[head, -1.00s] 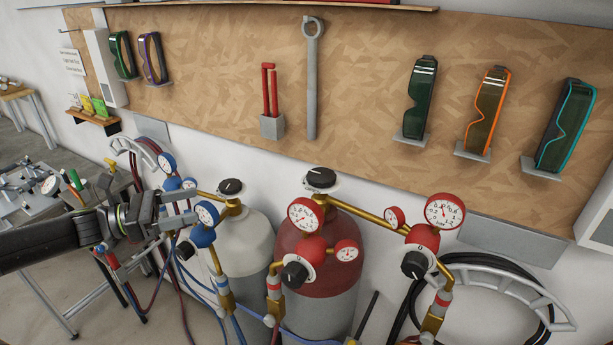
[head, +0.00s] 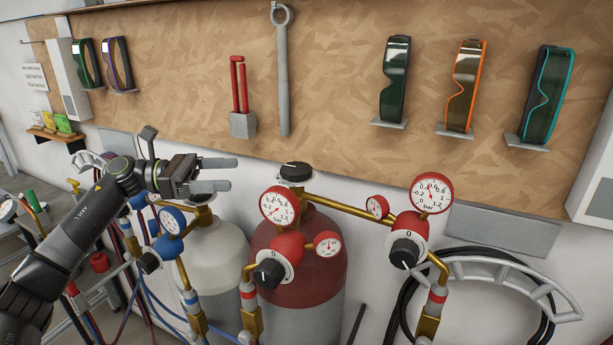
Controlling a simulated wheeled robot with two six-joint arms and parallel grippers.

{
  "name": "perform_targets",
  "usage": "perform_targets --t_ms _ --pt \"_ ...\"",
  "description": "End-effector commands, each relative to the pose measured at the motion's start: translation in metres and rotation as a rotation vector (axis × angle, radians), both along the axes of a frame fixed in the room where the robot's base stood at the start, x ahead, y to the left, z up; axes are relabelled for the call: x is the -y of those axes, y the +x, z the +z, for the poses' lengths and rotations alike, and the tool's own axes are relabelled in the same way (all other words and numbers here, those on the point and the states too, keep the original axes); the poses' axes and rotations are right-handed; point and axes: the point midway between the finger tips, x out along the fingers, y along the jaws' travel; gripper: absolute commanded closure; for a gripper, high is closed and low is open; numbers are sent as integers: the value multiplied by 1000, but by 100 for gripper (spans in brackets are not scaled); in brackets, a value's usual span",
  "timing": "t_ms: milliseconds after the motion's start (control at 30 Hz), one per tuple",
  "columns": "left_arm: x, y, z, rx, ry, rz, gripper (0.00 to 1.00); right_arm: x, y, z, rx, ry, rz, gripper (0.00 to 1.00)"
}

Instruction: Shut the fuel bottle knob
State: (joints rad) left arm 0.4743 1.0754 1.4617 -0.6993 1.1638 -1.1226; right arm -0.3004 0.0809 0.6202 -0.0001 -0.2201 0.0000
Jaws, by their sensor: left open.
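The fuel bottle appears to be the dark red cylinder (head: 318,235) standing by the wall. Its black knob (head: 296,171) sits on top of the valve. My left gripper (head: 231,174) is open and empty, its two fingers pointing right. In the picture it is left of the red bottle's knob, with a visible gap between the fingertips and the knob. It is over the white-grey bottle (head: 222,250) and hides the top of that bottle's valve. My right gripper is not in view.
Gauges (head: 279,205) and a regulator with a black knob (head: 268,273) stand in front of the red bottle. A brass pipe (head: 345,205) runs right to another regulator (head: 405,253). A hose coil (head: 400,310) hangs at right.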

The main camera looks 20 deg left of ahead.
Motion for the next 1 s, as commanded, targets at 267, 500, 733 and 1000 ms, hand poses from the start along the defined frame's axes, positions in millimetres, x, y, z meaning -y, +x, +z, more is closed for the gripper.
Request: perform_targets --t_ms 267,500,733,1000 --pt "37 16 6 2 -5 -4 23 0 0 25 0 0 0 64" --pt "74 32 6 2 -5 -4 23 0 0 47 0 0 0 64" --pt "110 49 6 2 -6 -3 23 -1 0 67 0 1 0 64" --pt "143 64 4 2 -5 -1 23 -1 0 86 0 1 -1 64"
